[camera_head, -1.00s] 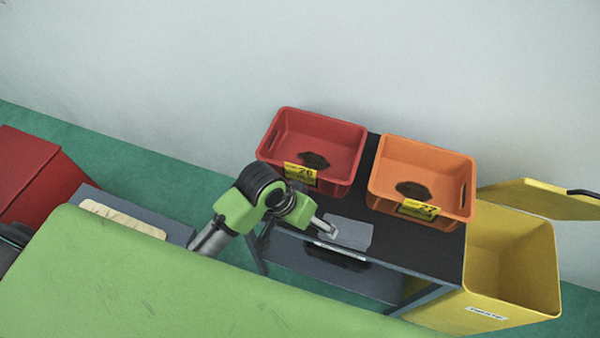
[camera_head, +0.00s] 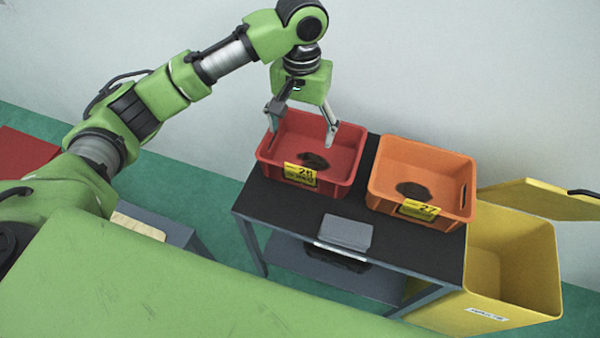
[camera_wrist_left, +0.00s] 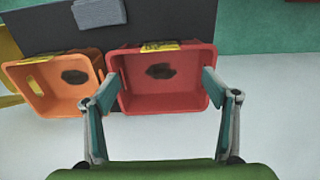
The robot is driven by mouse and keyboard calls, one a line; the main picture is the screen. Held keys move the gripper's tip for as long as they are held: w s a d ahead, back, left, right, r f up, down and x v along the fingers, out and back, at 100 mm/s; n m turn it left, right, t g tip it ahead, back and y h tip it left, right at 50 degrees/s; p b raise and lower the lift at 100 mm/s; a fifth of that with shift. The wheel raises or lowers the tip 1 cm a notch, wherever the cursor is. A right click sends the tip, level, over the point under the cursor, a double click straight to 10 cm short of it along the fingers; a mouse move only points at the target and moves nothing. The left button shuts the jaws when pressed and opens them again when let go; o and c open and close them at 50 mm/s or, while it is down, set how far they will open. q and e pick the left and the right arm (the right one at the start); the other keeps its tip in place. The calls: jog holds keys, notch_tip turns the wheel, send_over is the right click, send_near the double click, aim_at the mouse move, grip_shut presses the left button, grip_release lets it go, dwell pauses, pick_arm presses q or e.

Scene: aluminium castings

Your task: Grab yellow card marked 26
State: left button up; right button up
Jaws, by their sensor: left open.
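The yellow card marked 26 (camera_head: 300,174) is on the front wall of the red bin (camera_head: 346,160). In the left wrist view the card (camera_wrist_left: 160,47) shows at the far rim of the red bin (camera_wrist_left: 180,103), its number not readable there. My left gripper (camera_head: 302,138) is open and empty, pointing down over the red bin, behind the card. In the left wrist view its fingers (camera_wrist_left: 157,92) stand wide apart on either side of the bin. A dark piece (camera_head: 313,161) lies in the bin. My right gripper does not show.
An orange bin (camera_head: 455,176) with a yellow card marked 27 (camera_head: 419,210) stands to the right on the dark table (camera_head: 275,205). A grey block (camera_head: 345,232) lies near the table's front edge. A yellow container (camera_head: 530,265) with an open lid stands at the right.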

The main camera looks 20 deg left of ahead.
pick_arm(q)
send_over(294, 168)
jog(key=d, duration=0.2)
notch_tip(294, 168, down, 7)
jog(key=shift+a+f+p, duration=0.15)
jog(key=shift+f+p, duration=0.25)
jog(key=shift+f, duration=1.05)
jog(key=shift+a+f+p, duration=0.1)
jog(key=shift+f+p, duration=0.3)
jog(key=shift+f, duration=1)
jog(key=c, duration=0.9)
